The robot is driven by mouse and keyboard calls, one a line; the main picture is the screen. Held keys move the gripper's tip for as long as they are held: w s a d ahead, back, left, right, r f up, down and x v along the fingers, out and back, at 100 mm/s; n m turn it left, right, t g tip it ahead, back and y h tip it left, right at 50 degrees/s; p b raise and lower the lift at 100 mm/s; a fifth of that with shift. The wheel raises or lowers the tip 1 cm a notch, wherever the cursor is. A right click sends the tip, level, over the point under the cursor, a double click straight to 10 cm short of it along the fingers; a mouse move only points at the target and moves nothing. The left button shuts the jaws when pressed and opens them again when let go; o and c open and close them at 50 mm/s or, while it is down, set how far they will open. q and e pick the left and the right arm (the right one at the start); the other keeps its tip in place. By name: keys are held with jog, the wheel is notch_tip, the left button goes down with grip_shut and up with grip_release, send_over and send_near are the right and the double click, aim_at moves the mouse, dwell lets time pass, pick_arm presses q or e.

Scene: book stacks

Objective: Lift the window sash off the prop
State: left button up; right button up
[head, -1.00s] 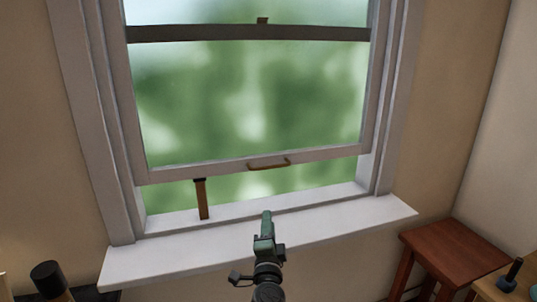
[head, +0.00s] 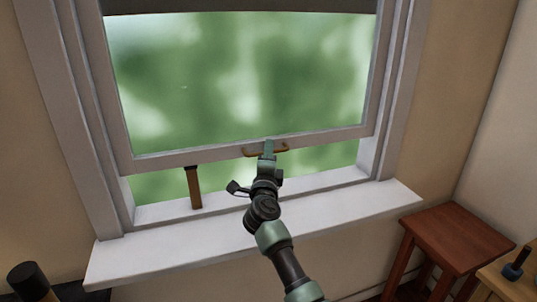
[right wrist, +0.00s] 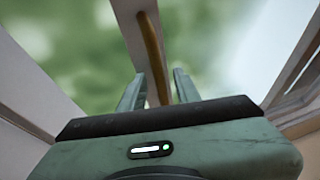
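The white-framed window sash (head: 330,138) is raised, with an open gap between its bottom rail and the sill. A brown wooden prop (head: 194,190) with a dark top stands upright on the sill, its top at the rail; I cannot tell whether they touch. A curved brass handle (head: 250,153) is on the rail, right of the prop. My right gripper (head: 269,146) is at this handle. In the right wrist view, the fingers of my right gripper (right wrist: 157,88) are apart, with the brass handle (right wrist: 152,45) between them. My left gripper is out of view.
The white sill (head: 150,257) juts out below the window. A reddish wooden stool (head: 455,237) stands at the right, beside a table edge with a dark tool (head: 516,264). A black-topped object (head: 29,281) is at the lower left.

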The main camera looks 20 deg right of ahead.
grip_shut()
dwell(1.5)
